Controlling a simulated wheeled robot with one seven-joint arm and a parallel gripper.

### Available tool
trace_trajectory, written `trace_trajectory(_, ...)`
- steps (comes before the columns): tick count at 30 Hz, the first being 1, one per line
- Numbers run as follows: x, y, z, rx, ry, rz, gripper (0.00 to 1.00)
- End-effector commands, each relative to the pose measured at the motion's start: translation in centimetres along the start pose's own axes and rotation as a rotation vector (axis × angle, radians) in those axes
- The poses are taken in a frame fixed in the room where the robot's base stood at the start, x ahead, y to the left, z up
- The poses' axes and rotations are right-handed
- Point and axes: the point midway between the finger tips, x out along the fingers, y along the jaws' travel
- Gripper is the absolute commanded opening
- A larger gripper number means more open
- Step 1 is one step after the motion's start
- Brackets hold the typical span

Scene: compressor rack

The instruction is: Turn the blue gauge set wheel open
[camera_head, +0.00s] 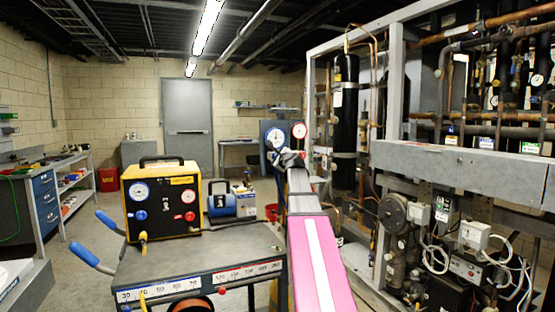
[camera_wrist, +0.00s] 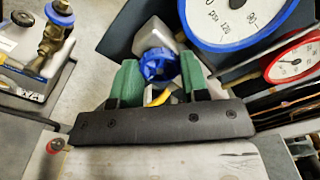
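The blue wheel (camera_wrist: 158,65) sits between the two green fingers of my gripper (camera_wrist: 161,77) in the wrist view. The fingers stand apart by about the wheel's width and appear to press on its two sides. The gauge set shows a blue-rimmed gauge (camera_wrist: 232,14) and a red-rimmed gauge (camera_wrist: 295,58) just beyond the wheel to the right. In the head view the blue gauge (camera_head: 276,137) and red gauge (camera_head: 299,131) stand on a dark panel, with my gripper (camera_head: 287,158) in front and below. The wheel is hidden there.
A black cart (camera_head: 200,262) with a yellow gauge unit (camera_head: 161,195) stands left of my arm. The metal compressor rack (camera_head: 458,169) is close on the right. A brass valve with a blue handwheel (camera_wrist: 57,30) is at the wrist view's upper left.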

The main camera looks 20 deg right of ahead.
Motion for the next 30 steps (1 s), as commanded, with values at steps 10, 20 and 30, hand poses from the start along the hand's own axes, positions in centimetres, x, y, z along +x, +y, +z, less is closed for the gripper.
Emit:
trace_trajectory(10, -0.02, 0.03, -0.01, -0.033, 0.0, 0.0, 0.18)
trace_trajectory(20, -0.02, 0.06, -0.01, -0.234, 0.0, -0.001, 0.18)
trace_trajectory(30, -0.04, 0.1, -0.02, -0.555, 0.0, -0.004, 0.18)
